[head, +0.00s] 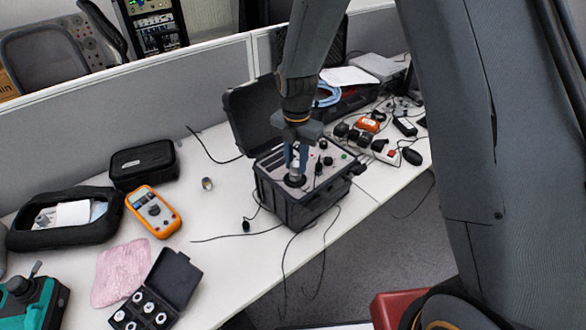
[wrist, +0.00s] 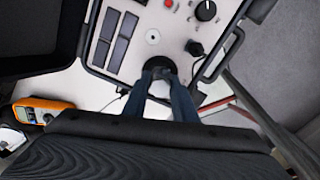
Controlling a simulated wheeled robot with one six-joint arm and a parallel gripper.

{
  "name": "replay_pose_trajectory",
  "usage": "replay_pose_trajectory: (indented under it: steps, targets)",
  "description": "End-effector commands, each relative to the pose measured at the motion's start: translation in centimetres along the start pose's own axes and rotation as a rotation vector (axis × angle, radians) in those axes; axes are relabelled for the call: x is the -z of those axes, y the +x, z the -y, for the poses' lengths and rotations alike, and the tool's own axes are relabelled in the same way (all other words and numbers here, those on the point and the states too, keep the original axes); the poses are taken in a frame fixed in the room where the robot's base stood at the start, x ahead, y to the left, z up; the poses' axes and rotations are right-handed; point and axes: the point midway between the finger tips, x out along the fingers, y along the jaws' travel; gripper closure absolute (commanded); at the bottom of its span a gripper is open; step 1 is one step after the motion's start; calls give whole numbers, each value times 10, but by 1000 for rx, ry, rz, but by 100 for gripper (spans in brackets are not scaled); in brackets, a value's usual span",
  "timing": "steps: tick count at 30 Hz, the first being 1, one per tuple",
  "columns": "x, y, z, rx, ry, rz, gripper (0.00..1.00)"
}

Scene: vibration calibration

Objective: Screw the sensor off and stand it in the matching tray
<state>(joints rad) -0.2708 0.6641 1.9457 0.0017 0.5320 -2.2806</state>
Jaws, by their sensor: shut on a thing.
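The vibration calibrator, an open black case (head: 330,205) with a grey panel, stands on the table; its panel (wrist: 150,40) fills the upper wrist view. My gripper (head: 296,172) points down at the round black mount (head: 294,181) on the panel. It is shut on the sensor (wrist: 160,88), a small grey metal piece mostly hidden between the fingers. The sensor is at the mount; I cannot tell whether its thread is engaged. A small black open case (head: 178,280) at the lower left holds several pale round-holed pieces and may be the tray.
An orange multimeter (head: 154,211), a pink cloth (head: 120,272), black pouches (head: 143,164) and a small metal cylinder (head: 207,183) lie left of the calibrator. Loose cables cross the table. A power strip (head: 385,152) and adapters crowd the right.

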Motion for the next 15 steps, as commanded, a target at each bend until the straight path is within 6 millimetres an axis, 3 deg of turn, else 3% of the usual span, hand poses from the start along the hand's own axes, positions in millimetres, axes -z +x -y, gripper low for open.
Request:
replay_pose_trajectory:
  steps: [10, 15]
  targets:
    - [0, 0, -4, -7, -36, 3, 100]
    - [1, 0, -5, -6, -207, 3, 100]
